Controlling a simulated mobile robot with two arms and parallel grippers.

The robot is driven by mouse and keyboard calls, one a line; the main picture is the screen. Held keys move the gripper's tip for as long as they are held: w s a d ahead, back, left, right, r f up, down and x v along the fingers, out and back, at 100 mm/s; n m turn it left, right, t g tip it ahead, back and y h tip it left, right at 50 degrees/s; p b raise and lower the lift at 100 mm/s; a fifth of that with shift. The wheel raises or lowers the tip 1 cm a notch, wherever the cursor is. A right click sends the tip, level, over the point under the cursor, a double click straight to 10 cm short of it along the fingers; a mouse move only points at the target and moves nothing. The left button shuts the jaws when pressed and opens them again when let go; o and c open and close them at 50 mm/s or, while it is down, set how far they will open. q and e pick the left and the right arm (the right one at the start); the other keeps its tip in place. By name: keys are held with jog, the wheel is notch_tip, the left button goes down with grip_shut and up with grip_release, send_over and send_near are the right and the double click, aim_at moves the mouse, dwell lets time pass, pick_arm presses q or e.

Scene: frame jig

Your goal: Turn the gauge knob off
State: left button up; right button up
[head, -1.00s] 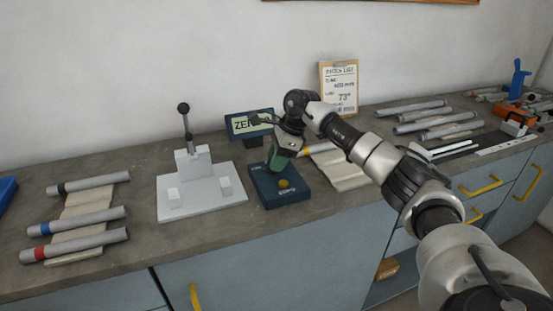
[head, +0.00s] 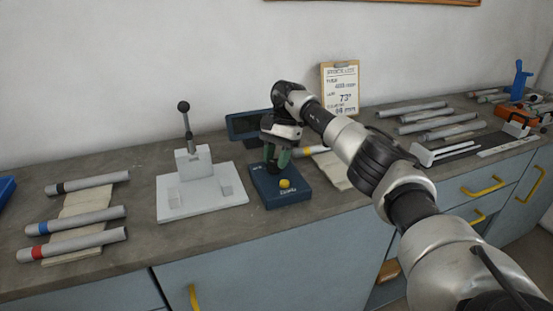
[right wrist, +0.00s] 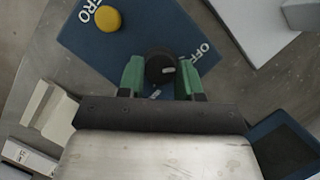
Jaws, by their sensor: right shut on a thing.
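The gauge box (head: 297,199) is a dark blue block on the bench, with a yellow button (head: 285,183) on its top. In the right wrist view its face (right wrist: 126,47) carries the words "ZERO" and "OFF". The black gauge knob (right wrist: 158,66) has a light pointer mark and sits between my green fingertips. My right gripper (right wrist: 161,78) is shut on the knob, pointing down from above; it also shows in the head view (head: 278,160). The gauge display (head: 243,125) behind the box looks dark, partly hidden by my arm. My left gripper is not in view.
A white jig with a lever (head: 203,190) stands left of the box. Several tubes (head: 87,218) lie at the left and more (head: 440,122) at the right. A clipboard (head: 341,88) leans on the wall. Bare bench lies between the jig and the left tubes.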

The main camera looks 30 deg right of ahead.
jog(key=shift+n, duration=0.6)
jog(key=shift+h, duration=0.3)
jog(key=o, duration=0.9)
